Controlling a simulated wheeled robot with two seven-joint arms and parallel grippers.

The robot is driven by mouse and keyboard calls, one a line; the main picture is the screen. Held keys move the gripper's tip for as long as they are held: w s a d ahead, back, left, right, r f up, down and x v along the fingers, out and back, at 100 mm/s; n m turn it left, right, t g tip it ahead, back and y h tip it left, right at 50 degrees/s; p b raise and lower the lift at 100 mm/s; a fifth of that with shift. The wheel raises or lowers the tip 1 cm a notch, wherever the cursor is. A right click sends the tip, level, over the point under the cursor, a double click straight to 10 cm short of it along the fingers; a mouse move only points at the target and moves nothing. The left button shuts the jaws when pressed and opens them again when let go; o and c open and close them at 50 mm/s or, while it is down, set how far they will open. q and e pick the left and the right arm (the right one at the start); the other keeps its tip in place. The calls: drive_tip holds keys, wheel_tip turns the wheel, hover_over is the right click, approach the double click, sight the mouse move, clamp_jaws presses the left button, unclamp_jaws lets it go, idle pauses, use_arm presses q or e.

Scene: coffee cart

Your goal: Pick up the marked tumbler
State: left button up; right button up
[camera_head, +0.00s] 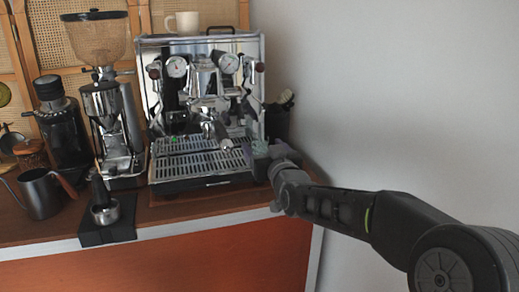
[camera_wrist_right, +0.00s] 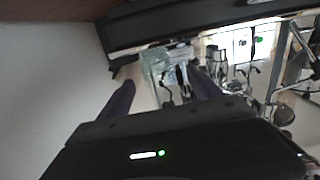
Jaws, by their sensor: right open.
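A clear, faintly greenish glass shape, which looks like the tumbler (camera_wrist_right: 158,66), shows in the right wrist view just beyond my fingertips. I cannot make out a mark on it. My right gripper (camera_head: 262,152) is at the right front corner of the espresso machine's drip tray in the head view and hides most of what is there. In the wrist view its two dark fingers (camera_wrist_right: 162,92) are apart, one on each side of the line to the glass. I cannot tell whether they touch it. My left gripper is not in view.
The espresso machine (camera_head: 205,75) stands close to my right gripper, with its slotted drip tray (camera_head: 200,163) in front. A grinder (camera_head: 105,110), a dark kettle (camera_head: 42,192) and a portafilter on a black stand (camera_head: 107,230) are to the left. A plain wall (camera_head: 400,80) borders the right.

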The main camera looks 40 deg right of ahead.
sight(259, 135)
drive_tip(key=p+x, duration=0.1)
drive_tip(key=x, duration=0.4)
drive_tip(key=shift+d+f, duration=0.1)
drive_tip(key=shift+d, duration=0.1)
drive_tip(key=shift+c, duration=0.2)
idle(0.4)
drive_tip(key=c, duration=1.4)
drive_tip(key=shift+c, duration=0.2)
drive_tip(key=shift+r, duration=0.8)
drive_tip(key=b+v, duration=0.2)
drive_tip(key=v, duration=1.6)
